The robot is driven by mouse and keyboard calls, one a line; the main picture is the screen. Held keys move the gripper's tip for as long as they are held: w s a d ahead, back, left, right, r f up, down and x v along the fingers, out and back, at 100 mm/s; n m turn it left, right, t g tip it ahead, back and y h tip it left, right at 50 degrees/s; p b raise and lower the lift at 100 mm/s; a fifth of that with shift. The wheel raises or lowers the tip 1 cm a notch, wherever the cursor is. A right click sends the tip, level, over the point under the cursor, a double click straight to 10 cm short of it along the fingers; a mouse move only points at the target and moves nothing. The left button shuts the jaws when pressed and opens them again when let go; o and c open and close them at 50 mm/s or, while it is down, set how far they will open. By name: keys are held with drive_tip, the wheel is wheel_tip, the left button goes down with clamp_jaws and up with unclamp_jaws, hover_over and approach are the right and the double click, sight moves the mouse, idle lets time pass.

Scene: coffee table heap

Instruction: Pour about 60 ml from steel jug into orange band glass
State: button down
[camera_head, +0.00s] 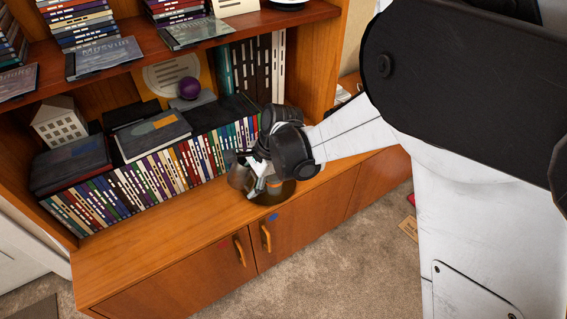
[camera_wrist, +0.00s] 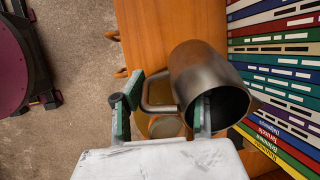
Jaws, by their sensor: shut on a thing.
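The steel jug (camera_wrist: 190,72) is dark brushed metal with a loop handle. My gripper (camera_wrist: 162,108) is shut on its handle, with the green-lined fingers on either side of it in the wrist view. The jug looks tilted, its mouth turned towards the lower right there. In the head view the jug (camera_head: 238,177) shows partly at the left of my gripper (camera_head: 262,180). A glass with an orange band (camera_head: 274,187) stands just below the gripper, largely hidden; it shows partly under the handle in the wrist view (camera_wrist: 166,127). I cannot see any liquid.
A row of upright books (camera_head: 165,172) stands close behind and left of the jug. A white house model (camera_head: 60,124) and a purple ball (camera_head: 189,88) are farther back.

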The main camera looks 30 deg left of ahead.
drive_tip(key=shift+w+d+r+g+y, duration=0.1)
drive_tip(key=shift+w+d+g+y, duration=0.25)
drive_tip(key=shift+y, duration=0.25)
drive_tip(key=shift+w+d+f+g+y+b, duration=0.1)
drive_tip(key=shift+d+f+g+y+b, duration=0.05)
drive_tip(key=shift+f+g+y+b, duration=0.3)
drive_tip(key=shift+w+d+f+g+y+b, duration=0.15)
drive_tip(key=shift+g+y+b, duration=0.1)
drive_tip(key=shift+b, duration=0.25)
drive_tip(key=shift+s+r+g+y, duration=0.1)
drive_tip(key=shift+r+g+y, duration=0.25)
drive_tip(key=shift+y, duration=0.35)
drive_tip(key=shift+s+a+f+g+y+b, duration=0.15)
drive_tip(key=shift+g+y+b, duration=0.2)
drive_tip(key=shift+b, duration=0.25)
drive_tip(key=shift+f+g+y+b, duration=0.2)
drive_tip(key=shift+g+y+b, duration=0.05)
drive_tip(key=shift+y+b, duration=0.25)
drive_tip(key=shift+a+r+g+y+b, duration=0.15)
drive_tip(key=shift+r+g+y+b, duration=0.2)
drive_tip(key=shift+g+y+b, duration=0.15)
drive_tip(key=shift+s+a+r+g+y, duration=0.1)
drive_tip(key=shift+r+g+y, duration=0.15)
drive_tip(key=shift+r+y, duration=0.25)
drive_tip(key=shift+s+a+r+g+y, duration=0.1)
drive_tip(key=shift+r+g+y, duration=0.2)
drive_tip(key=shift+r, duration=0.3)
idle(1.0)
